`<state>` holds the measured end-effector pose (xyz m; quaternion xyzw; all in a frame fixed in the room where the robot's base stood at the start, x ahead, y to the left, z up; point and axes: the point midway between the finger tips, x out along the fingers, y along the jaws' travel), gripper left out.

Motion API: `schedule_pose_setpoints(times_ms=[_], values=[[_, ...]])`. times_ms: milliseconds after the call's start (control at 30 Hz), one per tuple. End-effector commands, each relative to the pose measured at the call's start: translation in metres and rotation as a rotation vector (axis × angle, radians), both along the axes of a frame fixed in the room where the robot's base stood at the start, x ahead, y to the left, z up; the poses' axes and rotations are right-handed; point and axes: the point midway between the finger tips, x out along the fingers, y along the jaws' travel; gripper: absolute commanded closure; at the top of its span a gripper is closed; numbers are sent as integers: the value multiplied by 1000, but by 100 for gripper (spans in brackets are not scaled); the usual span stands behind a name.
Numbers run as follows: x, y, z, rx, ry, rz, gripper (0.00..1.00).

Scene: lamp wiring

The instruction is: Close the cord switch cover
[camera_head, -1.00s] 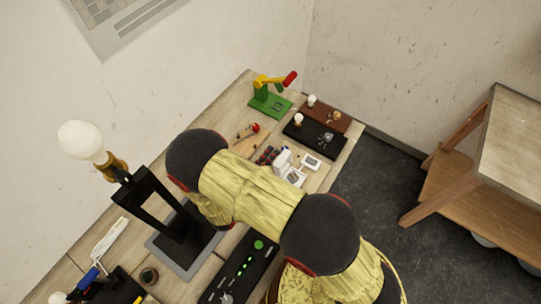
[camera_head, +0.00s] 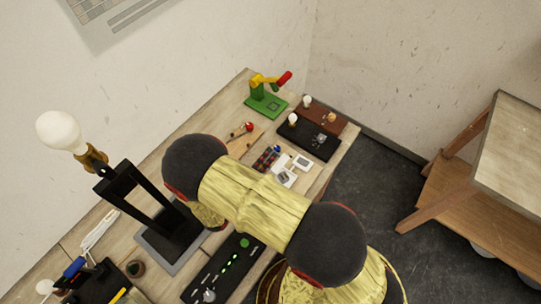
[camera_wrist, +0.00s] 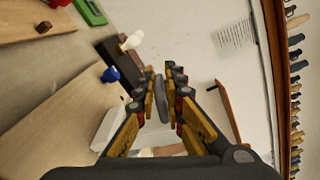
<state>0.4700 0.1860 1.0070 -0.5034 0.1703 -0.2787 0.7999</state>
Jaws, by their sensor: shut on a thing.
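Two small flat white units lie on the bench, one at the back (camera_head: 303,162) and one nearer (camera_head: 285,178). I cannot tell for certain which is the cord switch, and no raised cover shows on either. My gripper (camera_wrist: 165,77) shows in the wrist view, its yellow-and-black fingers shut around a slim dark grey piece (camera_wrist: 162,98), which I cannot identify. A white block (camera_wrist: 112,125) shows beyond the left finger. In the head view my arm hides the gripper.
A black frame (camera_head: 140,200) with a bulb stands at left. A black panel (camera_head: 225,268) with green lights lies in front. A wooden table (camera_head: 505,150) stands right.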

Motion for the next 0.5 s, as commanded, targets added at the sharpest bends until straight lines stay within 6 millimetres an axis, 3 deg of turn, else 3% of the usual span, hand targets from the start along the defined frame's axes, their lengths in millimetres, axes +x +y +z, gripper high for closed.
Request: schedule_pose_setpoints(times_ms=[500], values=[[-23,-29,-1,391,-294,1,100]])
